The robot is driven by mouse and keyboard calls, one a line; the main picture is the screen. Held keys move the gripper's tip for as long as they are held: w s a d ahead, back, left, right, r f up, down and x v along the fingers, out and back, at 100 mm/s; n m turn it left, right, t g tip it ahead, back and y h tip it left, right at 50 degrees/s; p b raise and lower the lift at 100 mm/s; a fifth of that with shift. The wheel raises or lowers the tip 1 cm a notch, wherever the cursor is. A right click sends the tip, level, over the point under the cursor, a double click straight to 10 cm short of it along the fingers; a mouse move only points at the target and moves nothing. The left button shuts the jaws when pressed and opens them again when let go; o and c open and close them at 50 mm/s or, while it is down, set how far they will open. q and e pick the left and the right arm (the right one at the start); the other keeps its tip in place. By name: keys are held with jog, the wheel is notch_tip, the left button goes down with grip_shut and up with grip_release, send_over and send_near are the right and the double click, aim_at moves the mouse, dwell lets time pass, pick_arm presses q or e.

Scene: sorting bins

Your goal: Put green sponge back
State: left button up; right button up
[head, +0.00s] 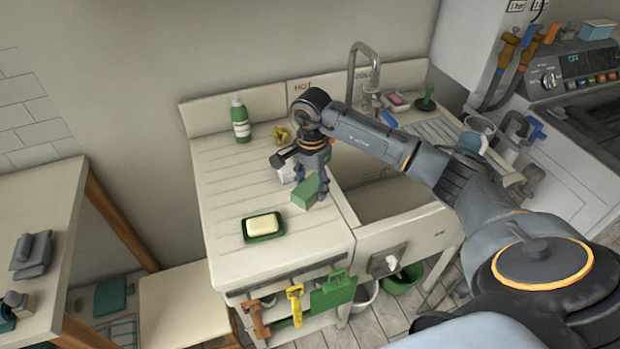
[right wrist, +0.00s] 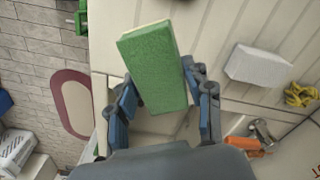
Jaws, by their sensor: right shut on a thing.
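The green sponge (head: 306,192) is a green block with a paler layer. It is in my right gripper (head: 315,188), above the ribbed drainboard left of the sink. In the right wrist view the sponge (right wrist: 158,70) sits between the blue-and-dark fingers of the right gripper (right wrist: 160,95), which are shut on it. Its far end sticks out past the fingertips. Whether it touches the drainboard I cannot tell. My left gripper is not in view.
A white block (head: 284,172) lies beside the gripper; it also shows in the right wrist view (right wrist: 258,66). A soap bar in a green dish (head: 264,238), a green bottle (head: 240,120) and a yellow item (head: 281,134) stand on the drainboard. The sink basin (head: 385,200) and tap (head: 352,70) are to the right.

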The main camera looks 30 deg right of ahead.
aim_at(310, 212)
jog(key=shift+f, duration=0.3)
jog(key=shift+a+f+b, duration=0.1)
jog(key=shift+f+b, duration=0.15)
jog(key=shift+b, duration=0.1)
notch_tip(310, 212, down, 4)
jog(key=shift+r+b, duration=0.1)
jog(key=shift+b, duration=0.95)
jog(key=shift+f, duration=0.4)
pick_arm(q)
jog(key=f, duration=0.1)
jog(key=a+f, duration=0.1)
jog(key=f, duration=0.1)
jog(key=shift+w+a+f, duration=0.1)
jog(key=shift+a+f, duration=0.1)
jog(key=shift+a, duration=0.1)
pick_arm(e)
jog(key=shift+a, duration=0.1)
pick_arm(q)
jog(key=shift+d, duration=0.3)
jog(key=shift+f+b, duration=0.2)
jog(key=shift+b, duration=0.25)
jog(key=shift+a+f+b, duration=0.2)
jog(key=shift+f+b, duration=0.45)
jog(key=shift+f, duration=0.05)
pick_arm(e)
jog(key=shift+f, duration=0.7)
